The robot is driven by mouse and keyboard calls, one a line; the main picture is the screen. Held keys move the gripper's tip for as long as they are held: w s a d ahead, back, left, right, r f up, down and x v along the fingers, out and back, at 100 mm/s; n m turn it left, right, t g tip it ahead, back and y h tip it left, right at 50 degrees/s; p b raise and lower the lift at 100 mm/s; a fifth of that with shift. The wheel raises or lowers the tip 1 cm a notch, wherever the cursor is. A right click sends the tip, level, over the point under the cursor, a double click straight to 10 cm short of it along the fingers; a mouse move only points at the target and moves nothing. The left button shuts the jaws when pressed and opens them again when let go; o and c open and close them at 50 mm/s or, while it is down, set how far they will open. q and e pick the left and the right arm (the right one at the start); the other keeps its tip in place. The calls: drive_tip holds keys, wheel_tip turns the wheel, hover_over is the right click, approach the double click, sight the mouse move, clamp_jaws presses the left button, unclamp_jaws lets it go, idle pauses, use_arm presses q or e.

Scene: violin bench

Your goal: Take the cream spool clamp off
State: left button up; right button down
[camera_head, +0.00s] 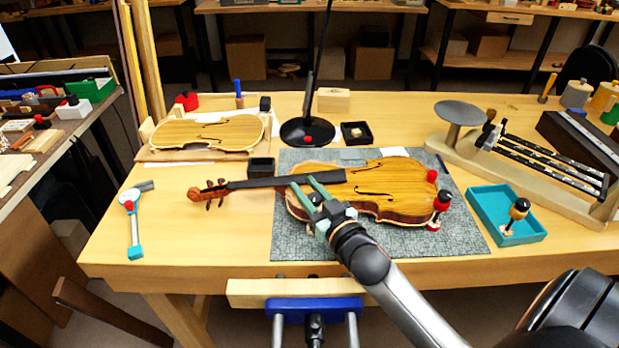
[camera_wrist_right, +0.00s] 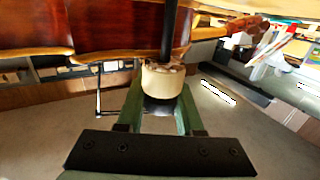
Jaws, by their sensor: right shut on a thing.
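The violin (camera_head: 375,187) lies on the grey mat (camera_head: 300,245), with its neck pointing left. The cream spool clamp (camera_wrist_right: 162,81) sits at the violin's edge in the right wrist view, its dark rod running up past the body's side. My right gripper (camera_head: 304,187) has its green fingers on either side of the cream spool, shut on it; they also show in the right wrist view (camera_wrist_right: 161,98). In the head view the gripper largely hides this clamp. My left gripper is not in view.
Red spool clamps (camera_head: 442,203) stand at the violin's right end. A teal tray (camera_head: 477,207) to the right holds another spool clamp (camera_head: 517,212). A black lamp base (camera_head: 300,133) and small black box (camera_head: 261,168) stand behind.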

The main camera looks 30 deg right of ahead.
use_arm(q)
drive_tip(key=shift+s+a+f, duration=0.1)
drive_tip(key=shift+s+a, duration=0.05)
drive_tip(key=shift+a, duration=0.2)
use_arm(e)
drive_tip(key=shift+r, duration=0.1)
drive_tip(key=c, duration=0.5)
unclamp_jaws()
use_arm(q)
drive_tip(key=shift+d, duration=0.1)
use_arm(e)
drive_tip(key=shift+s, duration=0.55)
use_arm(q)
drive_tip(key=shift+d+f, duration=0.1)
use_arm(e)
drive_tip(key=s, duration=1.1)
drive_tip(key=shift+s+a, duration=0.2)
